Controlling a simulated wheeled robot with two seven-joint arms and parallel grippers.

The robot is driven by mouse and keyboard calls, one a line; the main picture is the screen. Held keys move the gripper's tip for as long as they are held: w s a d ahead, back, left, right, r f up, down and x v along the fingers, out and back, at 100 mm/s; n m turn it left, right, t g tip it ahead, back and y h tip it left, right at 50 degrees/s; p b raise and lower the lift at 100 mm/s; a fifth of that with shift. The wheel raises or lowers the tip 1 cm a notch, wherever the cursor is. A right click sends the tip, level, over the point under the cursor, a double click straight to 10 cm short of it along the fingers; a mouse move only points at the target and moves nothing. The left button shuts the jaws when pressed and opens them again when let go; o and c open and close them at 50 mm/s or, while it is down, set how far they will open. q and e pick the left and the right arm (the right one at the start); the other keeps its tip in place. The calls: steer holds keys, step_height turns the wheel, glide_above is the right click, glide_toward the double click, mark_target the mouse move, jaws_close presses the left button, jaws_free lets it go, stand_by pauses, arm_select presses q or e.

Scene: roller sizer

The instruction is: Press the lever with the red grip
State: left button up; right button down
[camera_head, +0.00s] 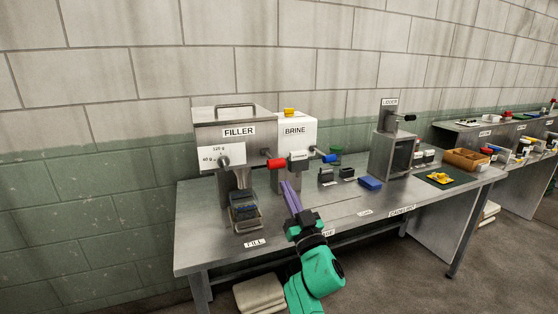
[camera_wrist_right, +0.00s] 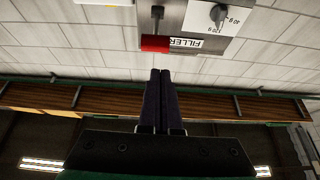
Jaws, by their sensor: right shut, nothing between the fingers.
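The lever's red grip (camera_head: 277,163) sticks out at the right side of the grey metal FILLER box (camera_head: 207,125), in front of the white BRINE unit (camera_head: 294,129). My right gripper (camera_head: 285,184) has its purple fingers pointing up, with the tips just below the red grip in the head view. The upside-down right wrist view shows the red grip (camera_wrist_right: 155,43) straight ahead of the closed fingertips (camera_wrist_right: 160,71), with a small gap in the picture. The gripper is shut and empty. My left gripper is in neither view.
A blue grip (camera_head: 330,158) sits right of the red one, at the BRINE unit. The bench front (camera_head: 340,215) is mostly clear.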

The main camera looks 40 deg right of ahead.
steer(key=r, duration=0.1)
steer(key=s+r, duration=0.1)
steer(key=r, duration=0.1)
steer(key=shift+s+d+r+t, duration=0.1)
steer(key=shift+s+r+t, duration=0.2)
steer(key=shift+s+t, duration=0.1)
steer(key=shift+w, duration=0.1)
step_height(320, 180, up, 6)
steer(key=p, duration=0.4)
glide_above(279, 162)
steer(key=s+a, duration=0.1)
steer(key=s, duration=0.1)
steer(key=f, duration=0.4)
steer(key=shift+w+f, duration=0.3)
steer(key=shift+w, duration=0.05)
steer(key=shift+f, duration=0.2)
